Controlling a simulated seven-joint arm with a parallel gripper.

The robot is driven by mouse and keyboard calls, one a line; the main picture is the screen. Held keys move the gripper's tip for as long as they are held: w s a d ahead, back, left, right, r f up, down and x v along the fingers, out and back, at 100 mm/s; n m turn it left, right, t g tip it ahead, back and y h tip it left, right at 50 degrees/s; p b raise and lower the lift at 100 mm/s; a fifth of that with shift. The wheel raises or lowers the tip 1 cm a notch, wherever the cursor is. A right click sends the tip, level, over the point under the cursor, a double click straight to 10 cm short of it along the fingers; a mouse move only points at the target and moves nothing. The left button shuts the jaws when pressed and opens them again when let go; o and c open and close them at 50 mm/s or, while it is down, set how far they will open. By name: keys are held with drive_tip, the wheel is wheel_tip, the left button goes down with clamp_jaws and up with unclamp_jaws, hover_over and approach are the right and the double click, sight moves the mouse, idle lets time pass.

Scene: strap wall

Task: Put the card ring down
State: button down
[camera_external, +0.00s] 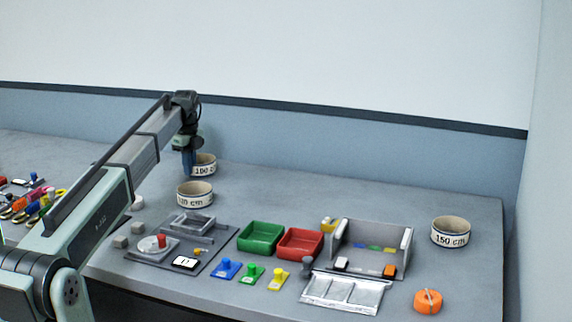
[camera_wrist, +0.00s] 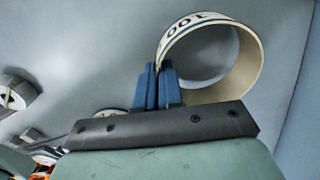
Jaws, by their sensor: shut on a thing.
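A cream card ring marked 100 (camera_external: 205,168) is at the back of the table, beside my gripper (camera_external: 189,168). In the wrist view the same ring (camera_wrist: 250,62) stands open end toward the camera, its wall between the two blue fingertips of my gripper (camera_wrist: 159,82). The gripper is shut on the ring's wall at one side. I cannot tell whether the ring's base touches the table. A second card ring (camera_external: 195,199), its label only partly legible, stands just in front. A third, marked 150 cm (camera_external: 451,240), stands at the far right.
A green bin (camera_external: 242,245) and a red bin (camera_external: 281,250) stand mid-table, with a grey walled fixture (camera_external: 338,245) to their right. A dark board (camera_external: 215,252) with parts lies in front. The table's back right is clear.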

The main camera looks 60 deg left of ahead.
drive_tip(key=shift+f, duration=0.4)
drive_tip(key=shift+f, duration=0.1)
drive_tip(key=c, duration=1.3)
unclamp_jaws()
wheel_tip(320, 180, up, 12)
drive_tip(key=shift+r, duration=0.15)
